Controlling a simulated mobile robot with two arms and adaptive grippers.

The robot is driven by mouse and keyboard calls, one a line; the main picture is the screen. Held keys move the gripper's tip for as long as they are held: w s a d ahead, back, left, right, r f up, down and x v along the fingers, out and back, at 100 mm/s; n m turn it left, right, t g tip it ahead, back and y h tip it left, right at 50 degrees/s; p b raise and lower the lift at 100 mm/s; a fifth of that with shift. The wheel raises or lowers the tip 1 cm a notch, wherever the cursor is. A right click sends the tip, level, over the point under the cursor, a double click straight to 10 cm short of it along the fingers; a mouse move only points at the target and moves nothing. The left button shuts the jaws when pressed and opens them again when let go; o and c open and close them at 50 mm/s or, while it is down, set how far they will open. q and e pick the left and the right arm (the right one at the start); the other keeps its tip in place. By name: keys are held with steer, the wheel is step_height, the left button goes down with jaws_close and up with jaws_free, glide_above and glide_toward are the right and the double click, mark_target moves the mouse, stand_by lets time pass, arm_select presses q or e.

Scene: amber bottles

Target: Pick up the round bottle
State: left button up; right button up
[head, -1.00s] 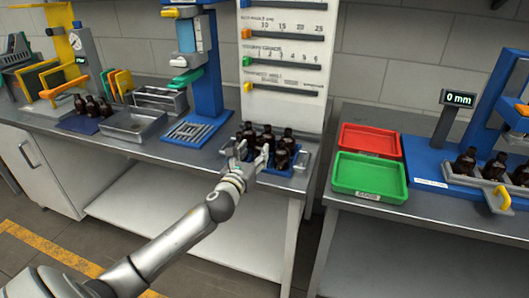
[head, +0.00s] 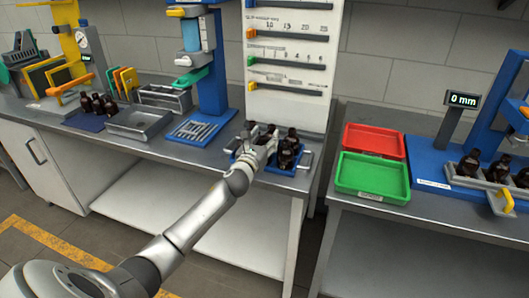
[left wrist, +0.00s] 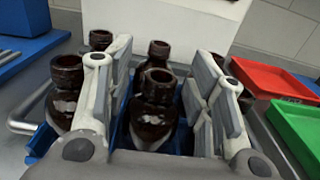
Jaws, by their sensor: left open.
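Several dark amber bottles stand in a blue tray (head: 302,160) on the left bench. My left gripper (head: 262,145) is over this tray in the head view and hides part of the bottles. In the left wrist view my left gripper (left wrist: 160,105) is open, with one amber bottle (left wrist: 155,110) between its fingers. I cannot tell whether the fingers touch it. Another bottle (left wrist: 158,52) stands behind it, and one more (left wrist: 66,90) stands outside the left finger. Which bottle is the round one is not certain. My right gripper is not in view.
A red tray (head: 374,139) and a green tray (head: 373,174) lie on the right bench. A blue fixture with bottles and a "0 mm" display (head: 463,100) stands further right.

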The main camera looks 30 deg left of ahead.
arm_select(q)
jaws_close()
stand_by(0.5)
